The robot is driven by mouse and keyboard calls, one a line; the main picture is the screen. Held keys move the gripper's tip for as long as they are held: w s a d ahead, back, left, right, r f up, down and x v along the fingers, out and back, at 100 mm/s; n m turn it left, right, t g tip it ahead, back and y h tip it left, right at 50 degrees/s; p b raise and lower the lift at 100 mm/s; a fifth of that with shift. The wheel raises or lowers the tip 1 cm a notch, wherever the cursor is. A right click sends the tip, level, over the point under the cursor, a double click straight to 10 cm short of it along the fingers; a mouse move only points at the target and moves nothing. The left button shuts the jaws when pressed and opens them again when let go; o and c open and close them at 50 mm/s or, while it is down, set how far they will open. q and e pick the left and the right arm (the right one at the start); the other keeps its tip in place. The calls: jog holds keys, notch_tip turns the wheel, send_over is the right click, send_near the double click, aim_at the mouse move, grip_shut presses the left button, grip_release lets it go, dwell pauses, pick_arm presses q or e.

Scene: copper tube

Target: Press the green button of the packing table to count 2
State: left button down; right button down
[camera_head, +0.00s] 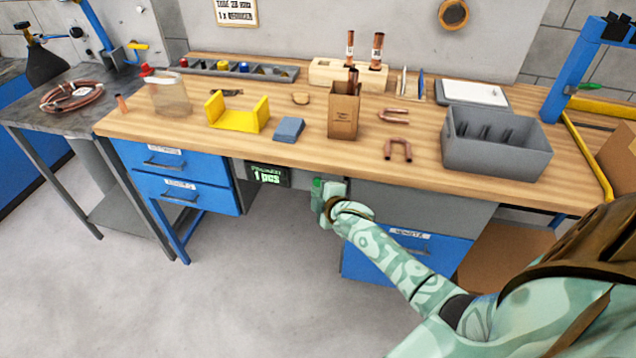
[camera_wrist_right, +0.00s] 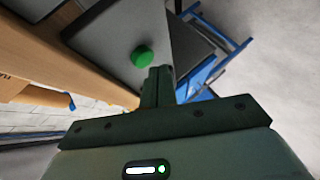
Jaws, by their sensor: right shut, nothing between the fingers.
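The packing table (camera_head: 300,150) has a wooden top and a dark counter display (camera_head: 268,175) under its front edge. The display reads "1 pcs". In the right wrist view the round green button (camera_wrist_right: 142,57) sits on a dark grey panel, just beyond and slightly left of my right fingertips. In the head view my right gripper (camera_head: 318,188) is in front of the table's underside, right of the display, and largely hides the button area. The right gripper is shut and empty; its closed fingers also show in the wrist view (camera_wrist_right: 159,75). Whether they touch the button cannot be told. My left gripper is out of view.
An open cardboard box (camera_head: 344,115), a grey bin (camera_head: 496,152), a yellow bracket (camera_head: 238,118) and copper bends (camera_head: 398,146) are on the tabletop. Blue drawers (camera_head: 185,190) flank the display on the left. The floor in front is clear.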

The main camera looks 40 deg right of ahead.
jog(key=shift+a, duration=0.1)
jog(key=s+a+p, duration=0.2)
jog(key=s+a, duration=0.1)
jog(key=shift+s+a, duration=0.15)
jog(key=shift+a, duration=0.25)
dwell(2.6)
